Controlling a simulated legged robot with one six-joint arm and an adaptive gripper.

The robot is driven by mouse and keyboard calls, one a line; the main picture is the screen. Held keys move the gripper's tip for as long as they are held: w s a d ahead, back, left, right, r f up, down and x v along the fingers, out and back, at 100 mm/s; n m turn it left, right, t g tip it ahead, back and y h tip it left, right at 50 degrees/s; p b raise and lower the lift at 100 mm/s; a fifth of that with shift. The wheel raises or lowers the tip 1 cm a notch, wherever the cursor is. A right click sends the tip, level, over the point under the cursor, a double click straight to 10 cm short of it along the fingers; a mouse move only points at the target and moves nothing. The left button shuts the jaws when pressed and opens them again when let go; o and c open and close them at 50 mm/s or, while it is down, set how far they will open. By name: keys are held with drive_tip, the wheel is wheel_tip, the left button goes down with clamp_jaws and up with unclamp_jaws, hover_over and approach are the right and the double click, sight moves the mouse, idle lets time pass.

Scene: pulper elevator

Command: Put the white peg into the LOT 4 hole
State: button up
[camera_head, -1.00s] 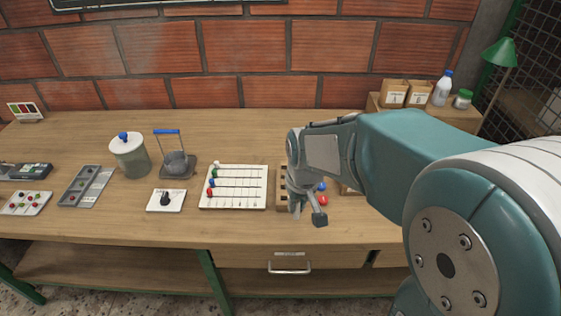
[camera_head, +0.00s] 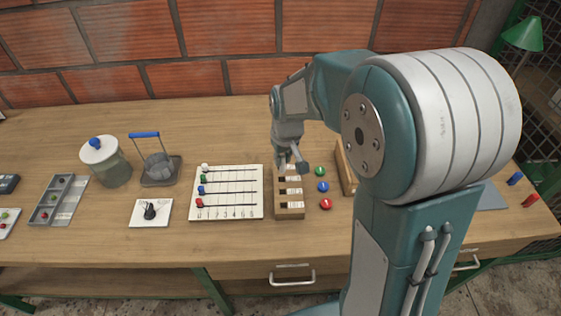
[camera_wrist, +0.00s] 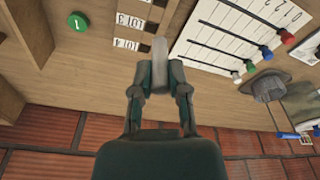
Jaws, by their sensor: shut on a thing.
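The white peg (camera_wrist: 159,51) is a pale, upright-looking piece between my fingertips in the wrist view. My gripper (camera_wrist: 158,72) is shut on it. In the head view my gripper (camera_head: 291,163) is over the back end of the wooden lot rack (camera_head: 290,214), which has white labels and dark holes. In the wrist view the label nearest the peg seems to read LOT 4 (camera_wrist: 126,44), with LOT 3 (camera_wrist: 130,20) beyond it. I cannot tell whether the peg touches the rack.
A white slider board (camera_head: 228,212) with coloured knobs stands close left of the rack. Green (camera_head: 320,171), blue (camera_head: 322,187) and red (camera_head: 326,204) buttons lie to its right, then a wooden box (camera_head: 345,168). The brick wall (camera_head: 240,80) is behind.

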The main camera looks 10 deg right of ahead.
drive_tip(key=w+f, duration=0.2)
drive_tip(key=w+d+f, duration=0.1)
drive_tip(key=w+f, duration=0.4)
drive_tip(key=shift+w+d+f, duration=0.2)
drive_tip(key=shift+w+d, duration=0.1)
drive_tip(key=shift+w, duration=0.1)
drive_tip(key=shift+f, duration=1.45)
clamp_jaws()
drive_tip(key=shift+f, duration=0.4)
drive_tip(key=shift+s+f, duration=0.1)
drive_tip(key=shift+f, duration=0.1)
drive_tip(key=o, duration=0.7)
unclamp_jaws()
drive_tip(key=shift+o, duration=0.2)
drive_tip(key=shift+f, duration=0.2)
